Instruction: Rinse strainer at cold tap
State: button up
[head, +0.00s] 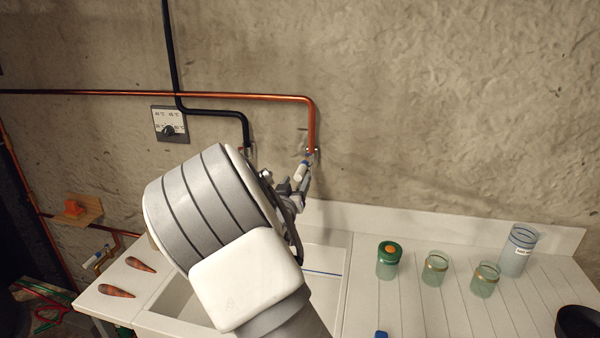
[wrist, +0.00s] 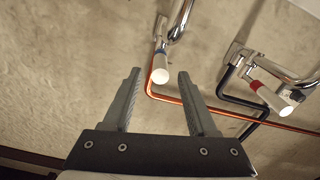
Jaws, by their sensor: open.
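The cold tap's white handle with a blue mark (wrist: 160,68) hangs below a chrome pipe in the wrist view. It also shows at the wall in the head view (head: 300,171). My gripper (wrist: 160,74) is open, and its two fingertips appear on either side of the handle's end; I cannot tell whether they touch it. In the head view my gripper (head: 292,188) is partly hidden by my arm. A second tap with a red-marked white handle (wrist: 275,98) is to the right in the wrist view. I cannot make out a strainer.
A white sink (head: 178,298) is mostly hidden behind my arm. A dark round vessel (head: 577,323) is at the right edge. Two carrot-like pieces (head: 140,265) (head: 117,291) lie left.

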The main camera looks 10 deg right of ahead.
aim_at(300, 173)
jog(key=shift+x, duration=2.6)
grip_shut()
